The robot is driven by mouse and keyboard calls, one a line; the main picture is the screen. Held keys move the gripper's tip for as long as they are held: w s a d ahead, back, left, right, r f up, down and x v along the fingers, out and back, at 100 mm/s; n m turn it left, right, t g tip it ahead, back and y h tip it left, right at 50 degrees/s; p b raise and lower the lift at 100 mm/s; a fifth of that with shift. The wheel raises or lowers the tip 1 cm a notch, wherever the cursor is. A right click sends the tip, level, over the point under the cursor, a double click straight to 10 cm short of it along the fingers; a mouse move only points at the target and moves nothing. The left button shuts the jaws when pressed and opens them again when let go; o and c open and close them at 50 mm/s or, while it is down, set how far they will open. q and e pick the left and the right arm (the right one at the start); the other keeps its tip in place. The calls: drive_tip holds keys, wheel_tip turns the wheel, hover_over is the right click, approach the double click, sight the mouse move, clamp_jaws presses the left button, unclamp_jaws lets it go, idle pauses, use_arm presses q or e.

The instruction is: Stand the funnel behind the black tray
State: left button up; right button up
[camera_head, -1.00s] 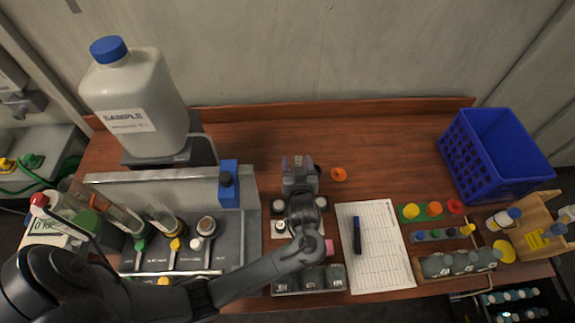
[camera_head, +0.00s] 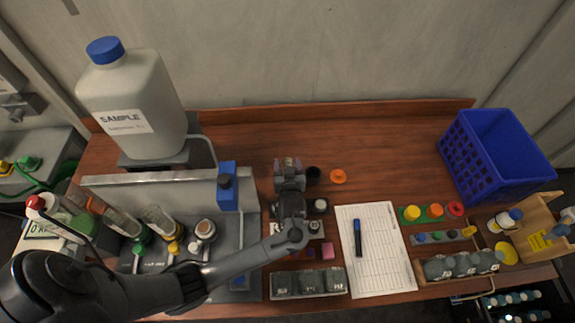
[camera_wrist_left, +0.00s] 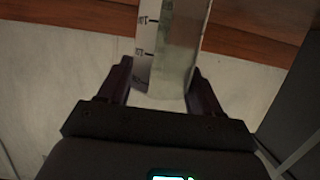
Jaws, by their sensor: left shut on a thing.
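My left gripper (camera_head: 288,164) is over the table, behind a group of small white-capped items. In the left wrist view its fingers (camera_wrist_left: 163,85) are shut on a clear piece with printed scale marks (camera_wrist_left: 172,45). It runs out of the top of that view, and I cannot tell whether it is the funnel. In the head view the gripper hides it. A low dark tray with dark blocks (camera_head: 308,294) lies at the front edge; I cannot tell whether it is the task's black tray. A black round thing (camera_head: 314,173) lies right of the gripper. My right gripper is not in view.
An orange ring (camera_head: 338,177) lies right of the gripper. A grey fixture with tubes (camera_head: 130,183) and a large sample bottle (camera_head: 130,95) stand left. A paper sheet (camera_head: 372,270), capped bottles and a blue crate (camera_head: 495,150) are right. The back middle of the table is clear.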

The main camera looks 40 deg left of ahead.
use_arm(q)
drive_tip(key=shift+f, duration=0.1)
drive_tip(key=o, duration=1.3)
drive_tip(key=shift+o, duration=0.2)
drive_tip(key=s+d+r+m+g+h, duration=0.15)
drive_tip(key=s+d+m+h, duration=0.45)
drive_tip(key=s+d+h, duration=0.6)
drive_tip(key=s+r+m+g, duration=0.1)
drive_tip(key=s+m+g, duration=0.1)
drive_tip(key=s, duration=0.6)
drive_tip(key=s+r+m+g+y, duration=0.1)
drive_tip(key=s+m+g, duration=0.2)
drive_tip(key=s, duration=0.4)
drive_tip(key=shift+s+d+r+p, duration=0.25)
drive_tip(key=shift+s+d+p, duration=0.1)
drive_tip(key=shift+p, duration=0.1)
